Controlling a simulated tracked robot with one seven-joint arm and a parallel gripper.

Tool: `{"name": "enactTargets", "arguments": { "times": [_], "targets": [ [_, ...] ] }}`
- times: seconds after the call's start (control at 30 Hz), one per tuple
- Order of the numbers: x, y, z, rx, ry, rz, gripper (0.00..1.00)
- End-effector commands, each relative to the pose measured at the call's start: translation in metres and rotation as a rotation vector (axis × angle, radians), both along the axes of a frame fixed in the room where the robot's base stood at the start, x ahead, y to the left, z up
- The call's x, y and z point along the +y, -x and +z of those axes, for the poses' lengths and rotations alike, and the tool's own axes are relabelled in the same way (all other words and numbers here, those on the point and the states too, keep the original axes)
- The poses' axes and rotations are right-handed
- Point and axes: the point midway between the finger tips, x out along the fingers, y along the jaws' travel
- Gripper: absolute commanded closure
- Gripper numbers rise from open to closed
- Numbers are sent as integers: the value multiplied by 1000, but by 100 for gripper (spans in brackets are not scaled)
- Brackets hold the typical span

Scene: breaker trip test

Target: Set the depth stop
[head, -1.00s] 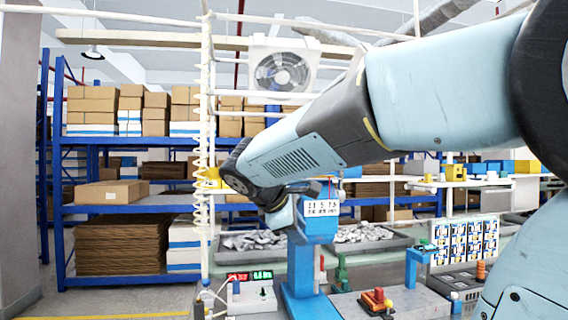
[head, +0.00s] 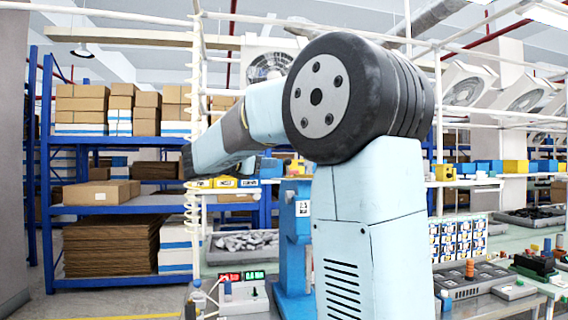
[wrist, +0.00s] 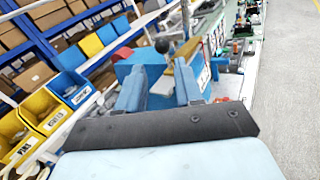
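The blue press-like stand (head: 294,245) rises from the bench in the head view, partly hidden by my arm. A small white label (head: 302,208) shows on its upper part. I cannot pick out the depth stop itself. In the wrist view my gripper (wrist: 159,90) has its two blue fingers apart, with nothing held between them. Beyond the fingers are a blue block (wrist: 140,57), which may be part of the stand, and a dark round knob (wrist: 162,45). I cannot tell their distance from the fingertips. My gripper is not clearly seen in the head view.
A box with red and green displays (head: 243,290) stands left of the stand. A tray of metal parts (head: 243,246) lies behind it. A grey module block (head: 470,281) is at right. In the wrist view, yellow bins (wrist: 44,108) and a blue bin (wrist: 72,90) line the left.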

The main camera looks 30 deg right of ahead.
Motion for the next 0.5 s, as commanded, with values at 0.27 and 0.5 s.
{"name": "enactTargets", "arguments": {
  "times": [0.27,0.5],
  "targets": [
    [-49,-15,0,0,0,-2,64],
    [-81,-26,-1,0,-2,-1,64]
  ]
}}
